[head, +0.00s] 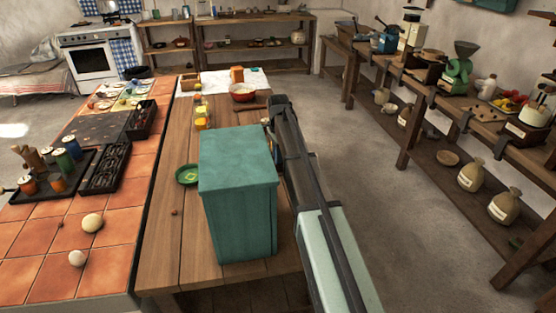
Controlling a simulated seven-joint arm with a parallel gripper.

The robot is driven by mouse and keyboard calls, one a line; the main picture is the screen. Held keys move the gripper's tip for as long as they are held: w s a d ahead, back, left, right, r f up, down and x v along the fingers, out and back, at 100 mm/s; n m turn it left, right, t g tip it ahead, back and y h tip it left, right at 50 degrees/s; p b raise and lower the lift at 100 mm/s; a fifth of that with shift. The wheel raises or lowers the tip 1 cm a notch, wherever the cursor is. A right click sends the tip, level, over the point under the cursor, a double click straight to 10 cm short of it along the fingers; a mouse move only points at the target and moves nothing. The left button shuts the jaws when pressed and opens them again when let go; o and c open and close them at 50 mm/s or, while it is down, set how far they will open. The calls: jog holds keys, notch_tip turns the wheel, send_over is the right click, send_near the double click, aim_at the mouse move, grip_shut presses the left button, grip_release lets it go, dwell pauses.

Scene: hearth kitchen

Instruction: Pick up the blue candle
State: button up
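My gripper (270,124) is at the far end of my arm, over the right side of the wooden table, well to the right of the tray. Its fingers are too small and dark to read, and no held object is clear.
A large teal box (238,215) stands on the wooden table (165,250) between my arm and the tray. A green dish (187,175), yellow jars (201,118) and a red-rimmed bowl (243,92) are also there. Pale round things (92,222) lie on the tiles (40,240).

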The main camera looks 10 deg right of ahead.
grip_shut()
jog(key=shift+r, duration=0.1)
